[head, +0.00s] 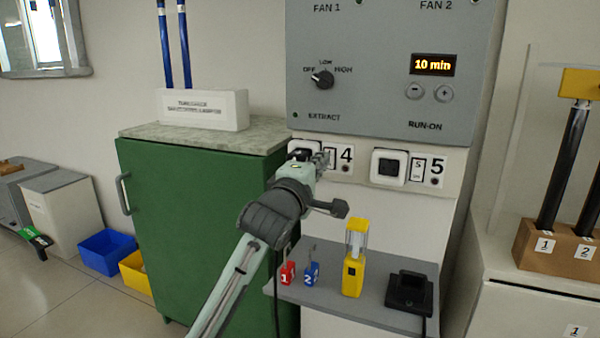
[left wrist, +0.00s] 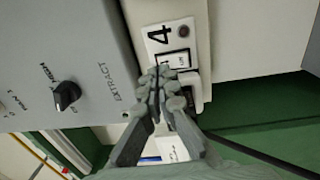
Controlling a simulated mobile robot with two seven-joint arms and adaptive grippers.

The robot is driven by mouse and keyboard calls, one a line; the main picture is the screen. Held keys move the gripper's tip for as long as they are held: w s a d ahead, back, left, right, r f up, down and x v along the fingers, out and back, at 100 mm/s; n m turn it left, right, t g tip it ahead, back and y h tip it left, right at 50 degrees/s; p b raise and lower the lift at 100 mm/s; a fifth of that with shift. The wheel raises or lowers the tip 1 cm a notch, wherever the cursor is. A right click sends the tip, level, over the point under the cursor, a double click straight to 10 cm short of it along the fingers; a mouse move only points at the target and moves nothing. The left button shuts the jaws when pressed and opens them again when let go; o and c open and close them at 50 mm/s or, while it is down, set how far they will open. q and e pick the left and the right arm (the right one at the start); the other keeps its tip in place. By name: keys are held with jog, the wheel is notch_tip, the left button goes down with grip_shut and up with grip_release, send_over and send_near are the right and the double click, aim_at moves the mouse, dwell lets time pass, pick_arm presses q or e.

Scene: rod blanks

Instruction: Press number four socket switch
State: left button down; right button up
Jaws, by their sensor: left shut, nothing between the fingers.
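The number four socket switch plate (head: 340,157) is on the wall below the grey control panel, beside a "4" label. My left gripper (head: 322,158) is shut and empty in front of it and covers part of the switch. In the left wrist view the "4" plate (left wrist: 160,36) shows just beyond my closed fingertips (left wrist: 158,76). The fingertips overlap the lower part of the plate, and I cannot tell whether they touch it. The number five socket switch (head: 389,168) is to the right, uncovered. My right gripper does not show.
The grey panel (head: 390,100) with a knob (head: 322,79) and a "10 min" display (head: 433,65) is above. A green cabinet (head: 200,220) stands at left.

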pick_arm(q)
jog(key=r+v, duration=0.2)
jog(key=v, duration=0.8)
jog(key=shift+s, duration=0.15)
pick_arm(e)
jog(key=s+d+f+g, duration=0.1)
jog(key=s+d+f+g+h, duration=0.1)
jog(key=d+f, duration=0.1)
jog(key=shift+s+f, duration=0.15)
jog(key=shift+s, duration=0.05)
